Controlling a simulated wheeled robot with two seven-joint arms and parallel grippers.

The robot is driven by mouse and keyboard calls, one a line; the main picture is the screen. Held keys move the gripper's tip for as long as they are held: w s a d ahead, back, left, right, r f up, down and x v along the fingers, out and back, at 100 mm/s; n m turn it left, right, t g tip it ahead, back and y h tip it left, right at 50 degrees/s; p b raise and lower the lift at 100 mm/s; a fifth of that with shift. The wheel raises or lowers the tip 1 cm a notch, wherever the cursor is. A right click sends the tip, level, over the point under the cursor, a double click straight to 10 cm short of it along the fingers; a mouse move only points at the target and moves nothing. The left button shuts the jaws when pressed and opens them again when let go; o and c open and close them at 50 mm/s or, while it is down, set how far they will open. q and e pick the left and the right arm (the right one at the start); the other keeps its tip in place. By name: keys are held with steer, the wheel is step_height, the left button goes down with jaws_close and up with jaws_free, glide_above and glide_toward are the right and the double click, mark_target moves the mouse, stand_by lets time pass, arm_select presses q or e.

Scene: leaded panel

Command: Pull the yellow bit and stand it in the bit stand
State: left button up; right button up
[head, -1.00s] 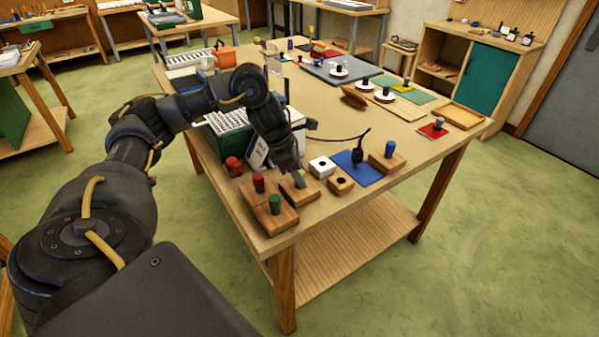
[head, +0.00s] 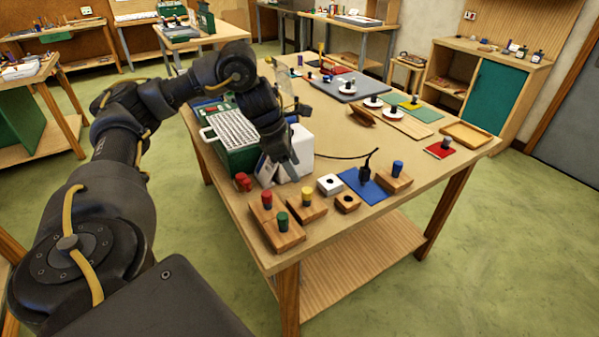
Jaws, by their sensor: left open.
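The yellow bit (head: 307,193) stands upright in a wooden block (head: 308,210) near the table's front left corner. My left gripper (head: 284,165) is open and empty, pointing down above and behind the yellow bit, apart from it. A small wooden block with a dark hole (head: 347,203) stands to the right, and a white block with a hole (head: 329,184) is just behind it; I cannot tell which is the bit stand. My right gripper is not in view.
A red bit (head: 267,199) and a green bit (head: 282,220) stand in wood left of the yellow one. A blue bit (head: 398,166) stands in a block right of a black tool (head: 365,172) on a blue mat (head: 358,186). A green box (head: 239,158) stands behind.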

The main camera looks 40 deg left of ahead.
arm_select(q)
steer(key=shift+s+a+r, duration=0.15)
steer(key=shift+r, duration=0.25)
stand_by(0.5)
